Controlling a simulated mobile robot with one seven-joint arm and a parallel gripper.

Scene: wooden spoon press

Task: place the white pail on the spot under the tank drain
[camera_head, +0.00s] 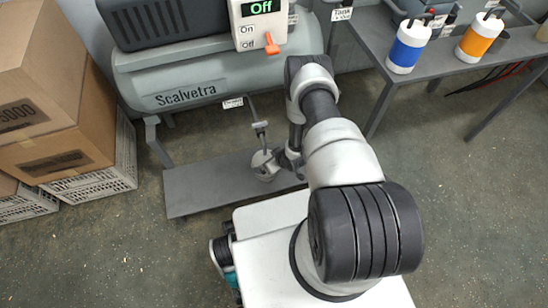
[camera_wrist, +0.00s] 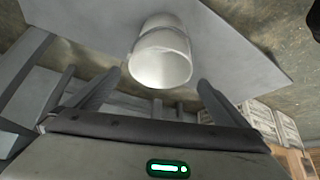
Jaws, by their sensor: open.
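The white pail (camera_wrist: 162,62) shows in the wrist view on a flat grey plate (camera_wrist: 232,50), ahead of my gripper (camera_wrist: 155,92). My gripper is open, with one finger to each side of the pail's line. The fingertips look clear of the pail. In the head view the pail (camera_head: 264,172) is on the grey plate (camera_head: 195,190) under the tank (camera_head: 190,88), partly hidden by my gripper. The drain (camera_head: 259,126), with a small tag, hangs from the tank just above the pail. I cannot tell whether the pail is exactly on the spot.
Cardboard boxes (camera_head: 60,100) on pale crates (camera_head: 112,175) stand at the left. A grey table (camera_head: 435,62) with a blue-and-white container (camera_head: 407,47) and an orange-and-white one (camera_head: 478,40) is at the upper right. The floor at the lower left and right is clear.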

